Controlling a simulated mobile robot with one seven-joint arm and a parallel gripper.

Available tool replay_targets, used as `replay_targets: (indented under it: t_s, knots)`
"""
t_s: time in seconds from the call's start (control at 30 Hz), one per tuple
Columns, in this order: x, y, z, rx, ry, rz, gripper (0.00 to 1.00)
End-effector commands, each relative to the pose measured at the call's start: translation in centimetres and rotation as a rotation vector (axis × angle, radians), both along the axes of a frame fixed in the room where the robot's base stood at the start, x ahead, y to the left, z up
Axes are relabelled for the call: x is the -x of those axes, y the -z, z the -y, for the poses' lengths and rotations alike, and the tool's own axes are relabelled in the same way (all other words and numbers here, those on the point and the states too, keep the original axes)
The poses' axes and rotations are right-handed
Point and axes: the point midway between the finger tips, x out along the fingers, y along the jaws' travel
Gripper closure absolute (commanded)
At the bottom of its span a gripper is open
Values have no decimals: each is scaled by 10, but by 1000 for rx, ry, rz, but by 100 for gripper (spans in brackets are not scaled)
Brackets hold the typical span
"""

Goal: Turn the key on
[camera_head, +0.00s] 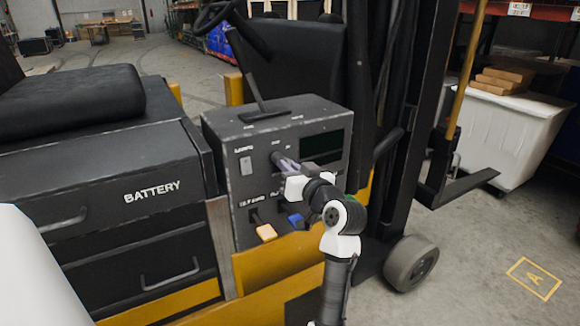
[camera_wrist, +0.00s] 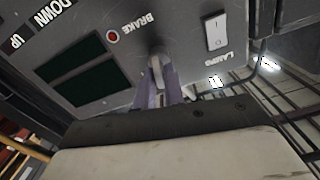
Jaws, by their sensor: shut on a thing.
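The key (camera_head: 276,158) sticks out of the dark grey control panel (camera_head: 222,150) of a yellow and black forklift. In the wrist view the key (camera_wrist: 156,66) is a grey piece just below the BRAKE label. My gripper (camera_head: 287,167) reaches the panel from the right. Its two purplish fingers (camera_wrist: 158,88) are shut on the key, one on each side. The key's tip and slot are partly hidden by the fingers, and its exact turn angle cannot be told.
A white lamps switch (camera_head: 246,166) sits left of the key. Yellow (camera_head: 266,232) and blue (camera_head: 295,221) levers stand below it. Dark displays (camera_head: 321,146) lie to the right. The steering wheel (camera_head: 216,14) is above. A BATTERY drawer unit (camera_head: 100,205) is at left.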

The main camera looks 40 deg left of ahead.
Motion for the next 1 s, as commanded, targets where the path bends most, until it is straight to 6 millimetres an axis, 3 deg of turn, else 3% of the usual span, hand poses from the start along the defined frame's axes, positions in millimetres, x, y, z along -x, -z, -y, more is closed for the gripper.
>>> replay_targets:
  t_s: [0.6, 1.0]
  knots:
    - [-2, -1, 1, -213, 1, -524, 100]
    - [-2, 1, 1, -308, 0, -752, 100]
